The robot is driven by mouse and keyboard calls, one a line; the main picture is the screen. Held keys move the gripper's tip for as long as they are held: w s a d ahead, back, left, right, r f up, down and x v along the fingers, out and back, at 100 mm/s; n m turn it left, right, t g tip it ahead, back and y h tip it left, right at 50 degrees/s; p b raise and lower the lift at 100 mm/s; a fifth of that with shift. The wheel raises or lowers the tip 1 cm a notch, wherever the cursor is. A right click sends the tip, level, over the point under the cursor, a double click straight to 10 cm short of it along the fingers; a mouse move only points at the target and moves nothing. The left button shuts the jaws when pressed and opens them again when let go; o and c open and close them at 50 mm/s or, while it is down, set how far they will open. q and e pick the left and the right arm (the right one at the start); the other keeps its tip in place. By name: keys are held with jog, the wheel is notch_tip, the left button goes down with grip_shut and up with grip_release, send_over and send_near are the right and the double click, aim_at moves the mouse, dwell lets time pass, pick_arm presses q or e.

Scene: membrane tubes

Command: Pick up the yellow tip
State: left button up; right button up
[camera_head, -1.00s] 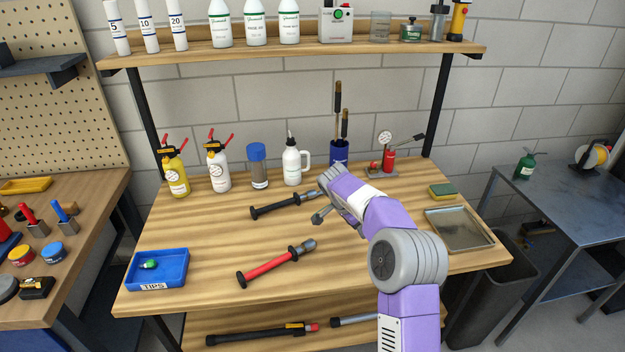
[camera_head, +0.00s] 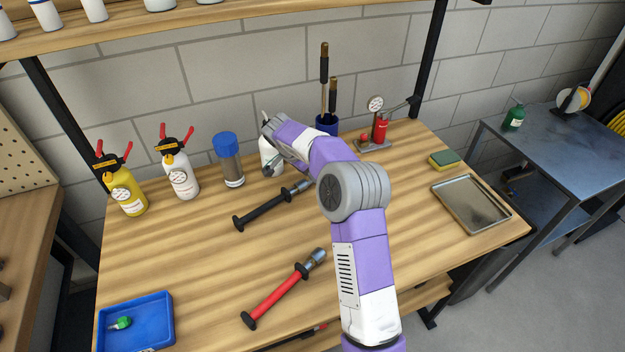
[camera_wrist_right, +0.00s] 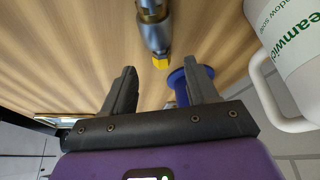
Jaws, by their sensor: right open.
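The yellow tip (camera_wrist_right: 161,62) shows in the right wrist view on the end of a metal tool nose (camera_wrist_right: 153,27). In the head view it cannot be made out; my right arm covers that area. A black-handled tool (camera_head: 262,212) lies on the bench, its metal end (camera_head: 297,188) beside my forearm. My right gripper (camera_head: 268,148) is in front of the white bottle (camera_head: 270,163). In the right wrist view the right gripper (camera_wrist_right: 160,72) is open and empty, its fingers on either side of the yellow tip in the picture, with no visible contact. My left gripper is not in view.
A white jug (camera_wrist_right: 290,60) with a handle is close to the right finger in the wrist view. A blue holder (camera_head: 327,123) stands behind. A red-handled tool (camera_head: 282,292) and a blue tray (camera_head: 165,325) are nearer the front.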

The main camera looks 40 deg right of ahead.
aim_at(310, 181)
jog(key=b+x, duration=0.1)
jog(key=x, duration=0.3)
jog(key=shift+f, duration=0.3)
jog(key=shift+r, duration=0.1)
grip_shut()
notch_tip(310, 181, up, 10)
jog(key=p, duration=0.3)
